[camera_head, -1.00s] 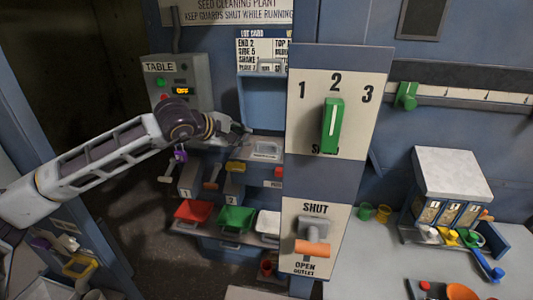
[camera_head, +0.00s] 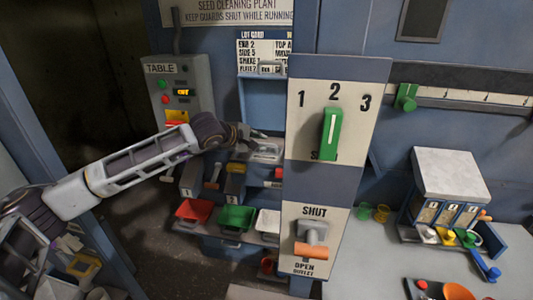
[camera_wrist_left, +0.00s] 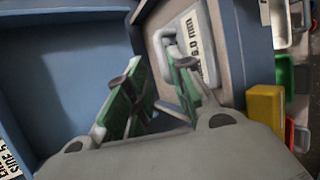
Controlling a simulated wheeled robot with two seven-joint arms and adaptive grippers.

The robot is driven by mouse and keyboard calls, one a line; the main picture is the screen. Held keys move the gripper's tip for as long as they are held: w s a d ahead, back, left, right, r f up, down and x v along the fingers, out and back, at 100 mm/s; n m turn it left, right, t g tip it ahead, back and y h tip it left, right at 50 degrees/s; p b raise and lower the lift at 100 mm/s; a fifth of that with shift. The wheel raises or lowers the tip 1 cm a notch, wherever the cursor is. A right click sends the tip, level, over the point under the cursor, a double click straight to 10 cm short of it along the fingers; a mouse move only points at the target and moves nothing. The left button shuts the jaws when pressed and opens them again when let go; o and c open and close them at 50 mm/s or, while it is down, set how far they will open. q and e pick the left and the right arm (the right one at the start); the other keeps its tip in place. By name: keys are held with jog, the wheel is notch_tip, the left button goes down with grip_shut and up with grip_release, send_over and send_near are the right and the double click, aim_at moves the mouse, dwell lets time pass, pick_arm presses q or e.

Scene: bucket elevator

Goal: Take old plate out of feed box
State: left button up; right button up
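A pale plate marked "6.0 mm" (camera_wrist_left: 207,45) with a loop handle lies in a grey-blue frame in the left wrist view. It shows in the head view as a light slab (camera_head: 267,148), partly hidden by my gripper. My left gripper (camera_wrist_left: 158,68) is open, its green-padded fingers apart at the near end of the plate, by the handle. Whether the fingers touch the handle I cannot tell. In the head view my left gripper (camera_head: 246,142) is at the plate's left side. The blue open box (camera_head: 262,106) stands just behind it. My right gripper is not in view.
A control box labelled TABLE (camera_head: 178,88) stands behind my left arm. Below are red (camera_head: 194,210) and green (camera_head: 237,218) bins. A panel with a green lever (camera_head: 332,133) stands close on the right. A yellow block (camera_wrist_left: 265,105) is right of my fingers.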

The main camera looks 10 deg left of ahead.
aim_at(266, 145)
pick_arm(q)
jog(key=shift+w+f, duration=0.1)
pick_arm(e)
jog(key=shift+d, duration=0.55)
pick_arm(q)
jog(key=shift+w+d+f+p, duration=0.2)
jog(key=shift+w+d+p, duration=0.05)
jog(key=shift+w+p, duration=0.05)
jog(key=shift+p+x, duration=0.7)
jog(key=shift+x, duration=1.2)
jog(key=shift+w+f, duration=0.1)
jog(key=shift+f, duration=0.1)
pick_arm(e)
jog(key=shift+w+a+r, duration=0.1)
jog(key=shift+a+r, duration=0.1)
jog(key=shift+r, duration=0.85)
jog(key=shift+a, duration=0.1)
pick_arm(q)
jog(key=c, duration=0.5)
grip_shut()
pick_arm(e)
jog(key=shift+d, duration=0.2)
